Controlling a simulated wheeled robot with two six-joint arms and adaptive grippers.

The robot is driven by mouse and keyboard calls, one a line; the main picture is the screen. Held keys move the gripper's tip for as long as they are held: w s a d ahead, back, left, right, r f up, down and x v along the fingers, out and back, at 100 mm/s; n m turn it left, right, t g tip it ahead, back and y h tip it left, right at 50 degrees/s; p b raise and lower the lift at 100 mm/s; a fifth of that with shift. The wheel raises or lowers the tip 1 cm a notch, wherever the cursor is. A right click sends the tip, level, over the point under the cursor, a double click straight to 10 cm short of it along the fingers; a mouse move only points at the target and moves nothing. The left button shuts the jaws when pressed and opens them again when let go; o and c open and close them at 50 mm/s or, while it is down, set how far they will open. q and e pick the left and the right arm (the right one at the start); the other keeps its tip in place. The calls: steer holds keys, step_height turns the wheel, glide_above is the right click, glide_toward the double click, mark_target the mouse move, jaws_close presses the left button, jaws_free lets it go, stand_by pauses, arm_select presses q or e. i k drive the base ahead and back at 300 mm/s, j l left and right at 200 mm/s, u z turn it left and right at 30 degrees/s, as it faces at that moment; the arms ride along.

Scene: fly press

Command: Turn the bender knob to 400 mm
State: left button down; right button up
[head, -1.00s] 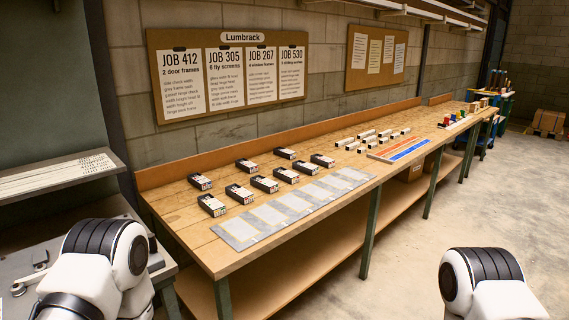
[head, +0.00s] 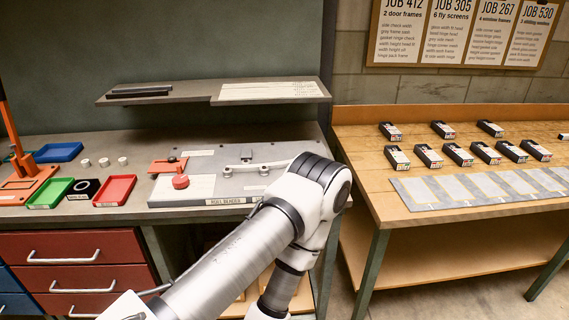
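The bender (head: 230,168) is a flat grey plate on the grey bench, with a small label on its front edge. A red round knob (head: 181,182) sits at its left, beside a red-orange bracket (head: 168,165) and a white scale sheet. The scale marks are too small to read, so the setting cannot be told. A metal bar with rollers (head: 250,166) lies at the plate's right. My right gripper is out of view.
A raised shelf (head: 215,92) stands behind the bender. Green (head: 50,193), red (head: 115,190) and blue (head: 58,152) trays and an orange press (head: 22,180) are at left.

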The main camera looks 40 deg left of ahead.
mark_target(180, 180)
steer(key=l+u, duration=0.1)
steer(key=u, duration=1.4)
steer(key=k+j, duration=0.05)
steer(key=j, duration=0.05)
